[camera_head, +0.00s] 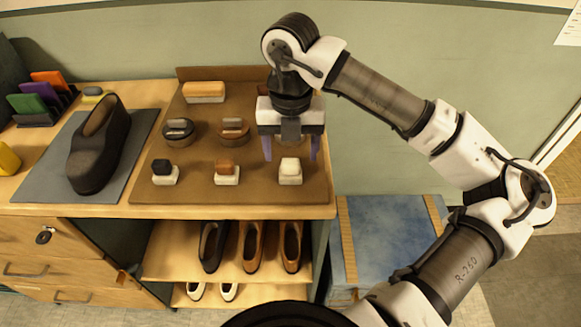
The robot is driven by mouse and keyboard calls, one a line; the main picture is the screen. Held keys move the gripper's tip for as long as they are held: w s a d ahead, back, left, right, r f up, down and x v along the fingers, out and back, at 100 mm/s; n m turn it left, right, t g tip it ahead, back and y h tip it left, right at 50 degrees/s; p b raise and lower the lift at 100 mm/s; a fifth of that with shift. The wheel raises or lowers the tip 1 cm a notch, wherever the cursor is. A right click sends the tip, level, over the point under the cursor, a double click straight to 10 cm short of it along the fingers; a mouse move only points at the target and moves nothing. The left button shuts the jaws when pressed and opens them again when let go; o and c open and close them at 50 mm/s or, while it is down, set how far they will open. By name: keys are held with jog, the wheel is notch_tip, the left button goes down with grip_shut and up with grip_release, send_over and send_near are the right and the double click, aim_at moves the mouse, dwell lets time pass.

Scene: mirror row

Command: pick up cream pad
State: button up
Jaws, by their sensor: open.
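The cream pad (290,167) sits on a small whitish block at the front right of the brown board (260,195) on the counter. It looks upright, at the right end of a front row of three. My gripper (290,152) points down just above and behind it in the picture, with a purple finger to each side. It is open, with nothing visible between the fingers. The exact height of the fingertips over the board is hard to tell. The pad is not covered by the gripper.
A brown pad (225,168) and a black pad (161,168) stand to the left in the row. Behind are two round tins (179,131) (233,131) and a brush (204,92). A dark shoe (98,145) stands on a grey mat (45,175). The counter ends just right.

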aim_at(291, 161)
jog(key=shift+s+f+p, duration=0.15)
jog(key=shift+f+p, duration=0.15)
jog(key=shift+f, duration=0.85)
jog(key=shift+s+f+p, duration=0.1)
jog(key=shift+f+p, duration=0.2)
jog(key=shift+f, duration=0.8)
jog(key=c, duration=1.1)
jog(key=shift+o, duration=0.2)
notch_tip(291, 161, up, 10)
jog(key=shift+r+b, duration=0.1)
jog(key=shift+b, duration=0.85)
jog(key=o, duration=0.4)
jog(key=c, duration=0.3)
